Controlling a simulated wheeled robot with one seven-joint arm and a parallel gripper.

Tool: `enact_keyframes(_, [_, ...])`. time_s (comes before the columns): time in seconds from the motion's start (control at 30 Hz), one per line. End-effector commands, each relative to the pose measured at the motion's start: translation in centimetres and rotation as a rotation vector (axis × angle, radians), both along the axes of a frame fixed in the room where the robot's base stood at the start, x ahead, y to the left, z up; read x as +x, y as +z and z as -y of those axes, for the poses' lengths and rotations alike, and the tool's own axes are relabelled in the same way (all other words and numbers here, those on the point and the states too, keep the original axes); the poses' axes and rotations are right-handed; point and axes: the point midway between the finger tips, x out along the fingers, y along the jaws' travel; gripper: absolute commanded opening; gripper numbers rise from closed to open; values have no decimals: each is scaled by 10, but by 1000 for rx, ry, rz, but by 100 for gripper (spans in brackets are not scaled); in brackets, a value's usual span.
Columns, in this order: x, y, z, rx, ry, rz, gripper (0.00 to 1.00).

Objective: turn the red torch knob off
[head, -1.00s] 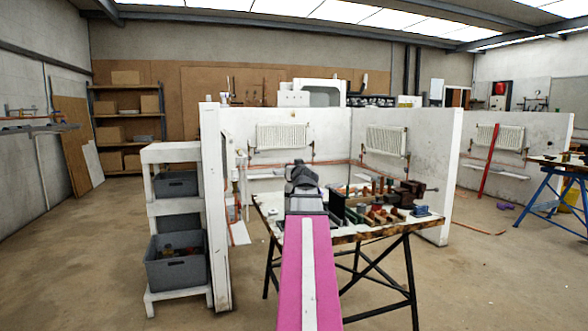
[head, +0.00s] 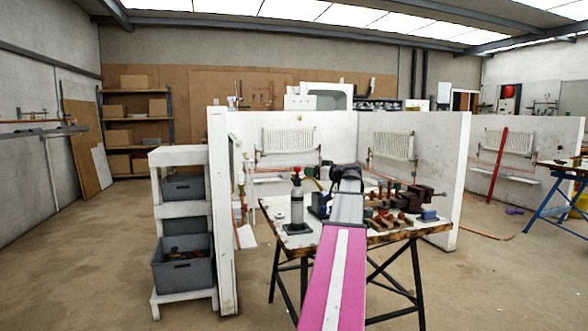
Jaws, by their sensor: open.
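A grey bottle with a dark head (head: 297,203), which looks like the torch, stands upright near the left end of the workbench (head: 292,240). A small reddish spot shows at its top; it is too small to tell how the knob is turned. My gripper (head: 345,172), seen from behind at the end of my pink and white arm, is over the bench, right of the bottle and apart from it. Its fingertips are mostly hidden behind the wrist, and I see nothing held.
Tools and a dark vice (head: 424,194) crowd the bench's right half. A blue block (head: 428,215) lies near its front edge. A white shelf unit with grey bins (head: 183,262) stands left, beside a white partition (head: 224,270). Floor at left is clear.

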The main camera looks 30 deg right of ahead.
Motion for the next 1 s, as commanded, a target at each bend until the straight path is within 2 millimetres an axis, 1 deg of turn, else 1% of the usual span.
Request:
enact_keyframes(0.03, [-1,3,5,-2,25,17,59])
enact_keyframes(0.1, [-3,4,6,-6,47,32,59])
enact_keyframes(0.23, [3,5,2,-7,58,39,59])
enact_keyframes(0.37, [20,5,-6,-7,59,38,59])
enact_keyframes(0.6, [60,5,-23,-7,57,36,59])
enact_keyframes(0.7, [74,5,-29,-7,56,36,59])
enact_keyframes(0.83, [87,5,-36,-6,56,37,59])
enact_keyframes(1.0, [94,5,-39,-6,54,37,59])
